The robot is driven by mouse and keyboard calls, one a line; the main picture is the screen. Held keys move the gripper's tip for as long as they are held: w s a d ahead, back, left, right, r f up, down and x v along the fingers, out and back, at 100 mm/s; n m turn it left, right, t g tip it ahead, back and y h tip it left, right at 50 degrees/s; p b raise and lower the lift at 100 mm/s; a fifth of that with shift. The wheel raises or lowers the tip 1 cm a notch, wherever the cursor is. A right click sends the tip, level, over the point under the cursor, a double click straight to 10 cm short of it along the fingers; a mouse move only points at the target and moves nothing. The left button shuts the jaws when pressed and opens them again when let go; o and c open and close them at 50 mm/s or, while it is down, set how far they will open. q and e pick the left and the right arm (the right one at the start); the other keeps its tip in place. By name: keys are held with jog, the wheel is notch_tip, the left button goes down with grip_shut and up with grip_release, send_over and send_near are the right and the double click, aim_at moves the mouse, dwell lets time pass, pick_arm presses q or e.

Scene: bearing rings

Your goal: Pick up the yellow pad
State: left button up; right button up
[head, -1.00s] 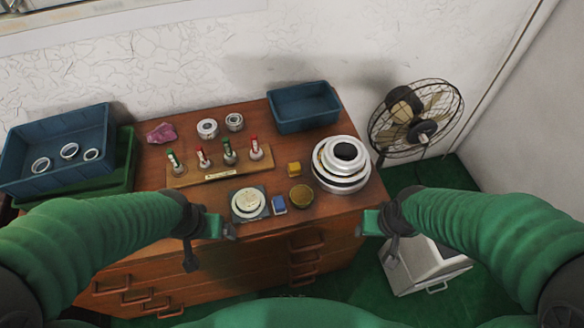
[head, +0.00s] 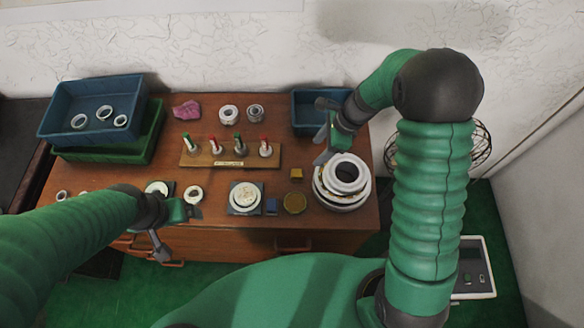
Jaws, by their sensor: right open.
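The yellow pad (head: 297,174) is a small yellow block on the wooden cabinet top, left of the stacked white rings and right of the peg board. A blue pad (head: 271,206) and a round brownish-yellow tin (head: 294,203) lie in front of it. My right gripper (head: 322,132) is open and empty, behind and to the right of the yellow pad, in front of the right blue bin. My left gripper (head: 190,212) is at the front edge of the cabinet, left of the round white dial, apart from the yellow pad; its jaws are unclear.
Stacked white rings (head: 343,184) stand close to the pad's right. A wooden peg board (head: 230,157) with coloured pegs is to its left. The right blue bin (head: 307,116) stands behind. A blue bin (head: 64,114) over a green bin (head: 104,151) is at far left.

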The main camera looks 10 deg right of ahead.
aim_at(299, 173)
jog(key=x, duration=1.5)
jog(key=shift+s+f+p, duration=0.2)
jog(key=shift+f+p, duration=0.1)
jog(key=shift+p, duration=0.05)
jog(key=shift+w+a+f, duration=0.1)
jog(key=shift+a, duration=0.15)
jog(key=shift+d, duration=0.2)
grip_shut()
